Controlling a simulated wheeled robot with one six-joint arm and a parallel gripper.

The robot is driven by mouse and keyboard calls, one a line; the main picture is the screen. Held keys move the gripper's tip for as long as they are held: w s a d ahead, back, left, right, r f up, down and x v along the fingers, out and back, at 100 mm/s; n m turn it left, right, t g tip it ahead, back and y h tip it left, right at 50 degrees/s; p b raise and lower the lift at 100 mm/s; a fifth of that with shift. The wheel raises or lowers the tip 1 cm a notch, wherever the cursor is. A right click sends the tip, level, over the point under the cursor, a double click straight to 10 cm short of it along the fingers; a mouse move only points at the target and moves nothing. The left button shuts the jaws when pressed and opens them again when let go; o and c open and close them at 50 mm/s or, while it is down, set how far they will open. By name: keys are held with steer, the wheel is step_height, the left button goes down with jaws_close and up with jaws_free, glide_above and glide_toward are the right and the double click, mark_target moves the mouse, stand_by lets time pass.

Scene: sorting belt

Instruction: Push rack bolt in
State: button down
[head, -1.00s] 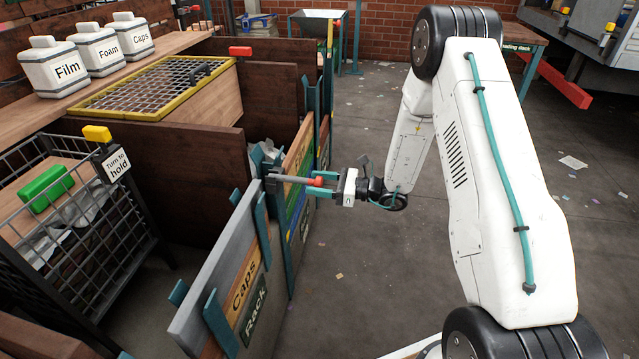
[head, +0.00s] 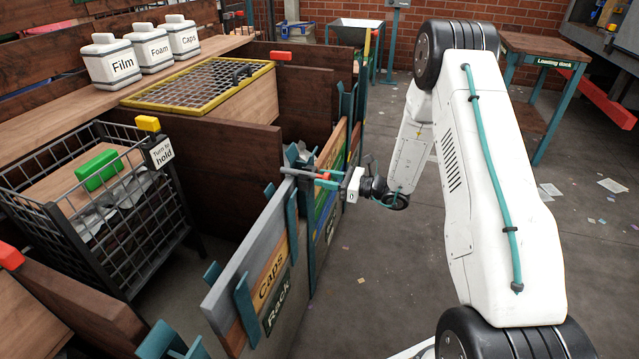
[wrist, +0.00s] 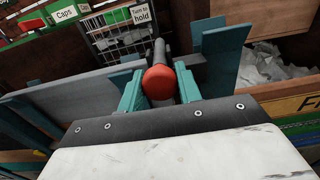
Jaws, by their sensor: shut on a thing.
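The rack bolt (head: 300,173) is a grey bar with a red knob, lying level at the top of the grey panel labelled Caps and Rack (head: 245,262). In the wrist view its red knob (wrist: 160,82) sits between my two teal fingers, with the dark bar running away behind it. My gripper (wrist: 160,92) is shut on the bolt at the knob end. In the head view my gripper (head: 333,180) is on the right, outer side of the panel. How far the bolt sits in its holder cannot be told.
A wire cage (head: 105,215) with a green block and a "Turn to hold" sign stands at the left. Jugs labelled Film, Foam and Caps (head: 183,40) stand on the wooden shelf. A grated yellow frame (head: 200,82) lies behind the bays. The floor on the right is mostly open.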

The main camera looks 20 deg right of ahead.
steer(key=c, duration=1)
jaws_free()
steer(key=shift+w+a, duration=0.2)
steer(key=shift+o, duration=0.2)
steer(key=shift+d, duration=0.1)
steer(key=v, duration=0.8)
